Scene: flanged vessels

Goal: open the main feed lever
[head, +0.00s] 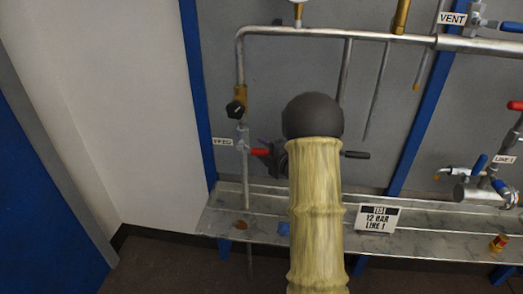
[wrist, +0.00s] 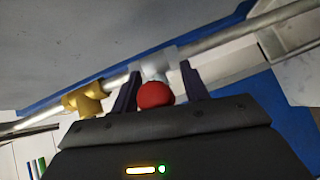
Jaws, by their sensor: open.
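The main feed lever has a red handle (head: 260,152) on a valve of the vertical pipe, beside a label reading FEED (head: 222,142). In the head view the handle points right, toward my gripper (head: 276,154), which is partly hidden by my arm. In the wrist view the red handle (wrist: 155,94) appears end-on as a round red shape between the two dark fingers of my gripper (wrist: 158,88). The fingers are open, with gaps on both sides of the red end. The pale valve body (wrist: 158,65) lies just beyond it. I cannot tell whether either finger touches the handle.
A brass fitting with a black knob (head: 236,108) sits above the feed valve. A black handle (head: 355,154) shows right of my arm. A metal shelf (head: 262,207) runs below, with a 12 BAR LINE 1 sign (head: 377,218). More valves stand at right near the LINE 1 label (head: 504,159).

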